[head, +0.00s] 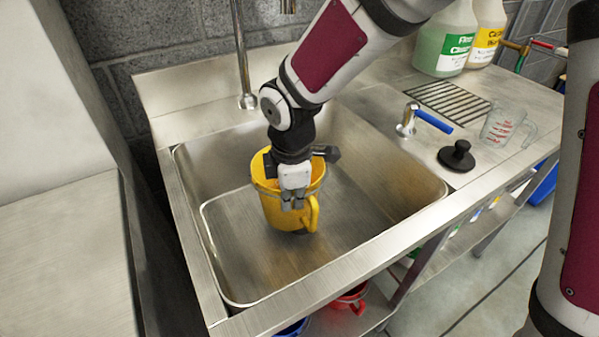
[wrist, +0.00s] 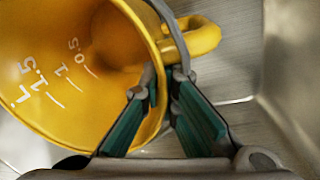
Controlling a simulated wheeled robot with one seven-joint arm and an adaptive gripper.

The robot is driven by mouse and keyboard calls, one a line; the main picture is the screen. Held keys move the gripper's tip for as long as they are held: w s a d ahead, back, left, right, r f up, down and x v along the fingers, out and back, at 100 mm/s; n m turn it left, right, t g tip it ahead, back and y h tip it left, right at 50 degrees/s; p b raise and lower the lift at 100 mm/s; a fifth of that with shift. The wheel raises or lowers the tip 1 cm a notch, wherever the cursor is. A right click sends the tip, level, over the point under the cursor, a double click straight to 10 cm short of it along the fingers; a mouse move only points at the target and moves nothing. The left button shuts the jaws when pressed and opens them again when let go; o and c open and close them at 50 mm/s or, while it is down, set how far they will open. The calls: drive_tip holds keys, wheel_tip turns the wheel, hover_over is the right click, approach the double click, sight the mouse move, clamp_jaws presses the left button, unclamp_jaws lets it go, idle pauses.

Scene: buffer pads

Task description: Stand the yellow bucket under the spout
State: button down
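The yellow bucket (head: 270,205) is inside the steel sink basin (head: 350,215), looking roughly upright, to the right of and nearer than the spout (head: 246,70). I cannot tell whether its base touches the basin floor. My gripper (head: 293,203) reaches down over its near rim beside the handle. In the wrist view, the bucket (wrist: 60,100) fills the left side, with volume marks inside. There my gripper (wrist: 166,80) has one finger inside and one outside the wall, tips closed on the rim next to the handle. The spout is not in the wrist view.
Right of the basin are a blue-handled valve (head: 434,121), a black plug (head: 457,156), a clear measuring jug (head: 503,124), a drain grate (head: 450,100) and cleaner bottles (head: 445,38). A grey wall stands behind. The basin's right side is empty.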

drive_tip(key=f, duration=0.1)
drive_tip(key=w+f+b, duration=0.1)
drive_tip(key=w+f, duration=0.1)
drive_tip(key=shift+d+f, duration=0.25)
drive_tip(key=shift+f, duration=0.15)
drive_tip(key=shift+r, duration=0.1)
drive_tip(key=c, duration=1.8)
unclamp_jaws()
drive_tip(key=r+p, duration=0.1)
drive_tip(key=r, duration=0.3)
drive_tip(key=s+r+p, duration=0.1)
drive_tip(key=r, duration=0.3)
drive_tip(key=r+p, duration=0.1)
drive_tip(key=r, duration=0.3)
drive_tip(key=shift+s+d, duration=0.15)
drive_tip(key=shift+s, duration=0.05)
